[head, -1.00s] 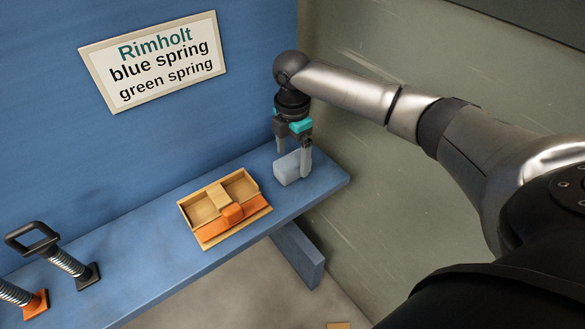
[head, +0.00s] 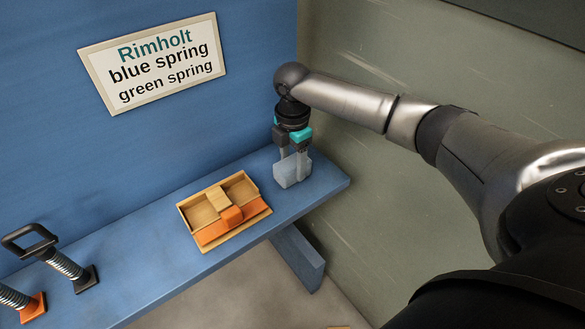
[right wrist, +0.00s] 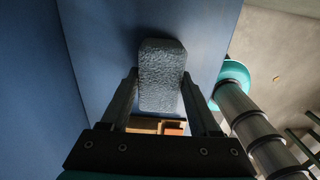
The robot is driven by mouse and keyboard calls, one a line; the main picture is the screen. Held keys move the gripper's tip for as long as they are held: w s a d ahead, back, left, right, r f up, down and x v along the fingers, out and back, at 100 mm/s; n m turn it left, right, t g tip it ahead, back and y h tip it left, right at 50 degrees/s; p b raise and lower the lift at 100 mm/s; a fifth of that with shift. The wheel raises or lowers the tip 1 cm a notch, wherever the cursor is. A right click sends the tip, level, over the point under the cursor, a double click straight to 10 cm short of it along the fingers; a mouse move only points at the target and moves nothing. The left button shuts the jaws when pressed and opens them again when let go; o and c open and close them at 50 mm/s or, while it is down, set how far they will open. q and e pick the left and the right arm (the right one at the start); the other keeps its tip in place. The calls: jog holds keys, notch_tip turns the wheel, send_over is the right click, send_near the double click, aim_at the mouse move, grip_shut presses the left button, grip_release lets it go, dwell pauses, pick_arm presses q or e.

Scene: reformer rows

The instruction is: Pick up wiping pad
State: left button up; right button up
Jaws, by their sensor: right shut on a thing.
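The wiping pad (head: 287,174) is a light grey-blue block on the blue bench, near its right end. My right gripper (head: 293,176) reaches down from above and is shut on the pad, one finger on each side. In the right wrist view the pad (right wrist: 161,75) has a rough, textured face and sits between the two fingers (right wrist: 160,95). I cannot tell any gap between the pad and the bench. My left gripper is not in view.
A wooden tray (head: 189,216) with compartments and an orange part stands left of the pad on the bench (head: 150,262). Springs with a black handle (head: 30,240) stand at the far left. A sign (head: 155,62) hangs on the blue wall behind. A greenish wall (head: 370,200) is at the right.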

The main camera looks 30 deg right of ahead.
aim_at(292, 162)
jog(key=shift+c, duration=1.3)
jog(key=shift+r, duration=0.1)
notch_tip(292, 162, up, 20)
jog(key=p, duration=0.4)
jog(key=o, duration=0.8)
jog(key=c, duration=0.6)
